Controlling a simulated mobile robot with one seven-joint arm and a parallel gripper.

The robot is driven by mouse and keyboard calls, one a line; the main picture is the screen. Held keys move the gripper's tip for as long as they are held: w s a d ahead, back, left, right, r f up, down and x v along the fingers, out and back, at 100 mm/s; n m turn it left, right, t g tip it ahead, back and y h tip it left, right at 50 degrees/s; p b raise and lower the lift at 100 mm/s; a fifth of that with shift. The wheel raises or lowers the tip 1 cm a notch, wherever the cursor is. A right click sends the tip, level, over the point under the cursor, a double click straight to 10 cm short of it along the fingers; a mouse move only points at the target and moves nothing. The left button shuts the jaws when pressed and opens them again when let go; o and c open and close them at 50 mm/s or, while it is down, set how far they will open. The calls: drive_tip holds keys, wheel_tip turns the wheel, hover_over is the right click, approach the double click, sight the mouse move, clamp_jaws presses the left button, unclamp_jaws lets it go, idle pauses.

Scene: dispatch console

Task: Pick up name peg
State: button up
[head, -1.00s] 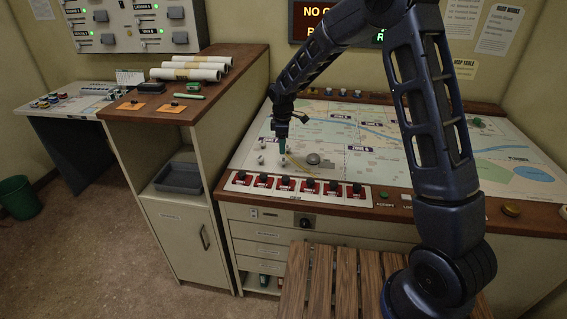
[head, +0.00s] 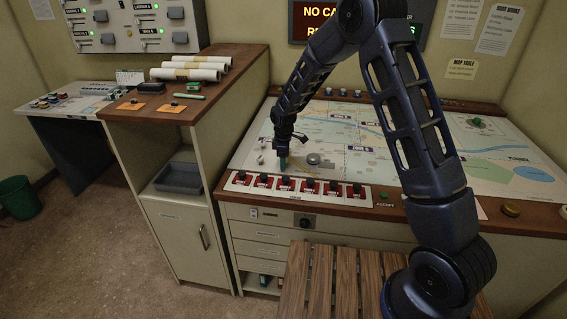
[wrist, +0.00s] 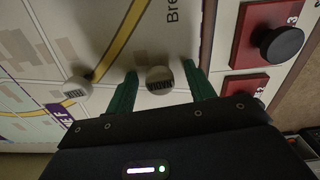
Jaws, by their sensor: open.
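A round white peg (wrist: 160,80) with dark lettering on it, too small to read surely, stands on the map between the green fingers of my gripper (wrist: 160,76) in the wrist view. The fingers are open, with a gap on each side of the peg. A second white lettered peg (wrist: 77,88) stands left of the fingers. In the head view my gripper (head: 282,163) points down low over the map's front left part, just behind the row of red switches. It hides the peg between its fingers there.
Red plates with black knobs (wrist: 276,43) stand close on the right in the wrist view; their row (head: 298,187) lines the map's front edge. A grey round object (head: 314,159) lies right of my gripper. A wooden cabinet (head: 190,125) rises to the left.

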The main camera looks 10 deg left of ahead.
drive_tip(key=c, duration=1)
drive_tip(key=shift+r, duration=0.1)
drive_tip(key=shift+c, duration=0.2)
